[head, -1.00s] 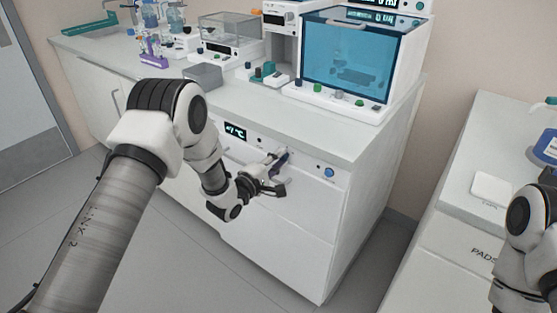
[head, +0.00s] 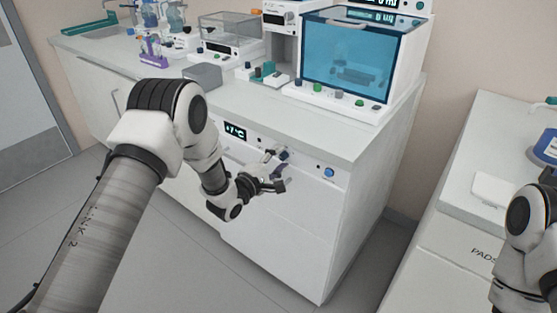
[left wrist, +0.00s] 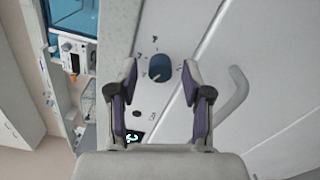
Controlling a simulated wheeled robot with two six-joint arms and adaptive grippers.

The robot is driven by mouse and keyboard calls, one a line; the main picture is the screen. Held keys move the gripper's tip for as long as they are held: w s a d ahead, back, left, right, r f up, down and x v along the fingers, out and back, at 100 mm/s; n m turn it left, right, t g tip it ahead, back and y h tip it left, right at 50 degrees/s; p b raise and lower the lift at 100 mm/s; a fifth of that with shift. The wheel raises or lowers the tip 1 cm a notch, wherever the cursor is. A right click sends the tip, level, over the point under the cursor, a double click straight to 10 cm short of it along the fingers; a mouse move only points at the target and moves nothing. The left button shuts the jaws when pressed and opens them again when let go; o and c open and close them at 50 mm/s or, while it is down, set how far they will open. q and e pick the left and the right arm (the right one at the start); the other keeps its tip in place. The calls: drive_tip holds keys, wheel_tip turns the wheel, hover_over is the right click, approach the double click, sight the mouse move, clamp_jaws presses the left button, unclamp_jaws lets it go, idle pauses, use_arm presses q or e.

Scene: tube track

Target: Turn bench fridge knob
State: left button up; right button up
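The bench fridge knob (left wrist: 160,68) is a dark blue dial with a pale pointer line and small marks around it. It shows in the left wrist view between and just beyond the fingertips. In the head view the knob (head: 284,153) is partly hidden by my gripper. My left gripper (left wrist: 160,74) is open, with a finger on each side of the knob's line and a clear gap to it. In the head view the left gripper (head: 277,171) is in front of the white fridge panel. The fridge's lit temperature display (head: 235,131) is left of the knob. My right gripper is out of view.
A bright blue button (head: 329,172) is on the panel right of the knob. A drawer-like handle (left wrist: 234,95) curves beside the gripper in the left wrist view. The bench top above (head: 215,97) carries instruments and a blue-fronted chamber (head: 352,55).

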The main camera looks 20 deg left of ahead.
use_arm(q)
drive_tip(key=v, duration=1.2)
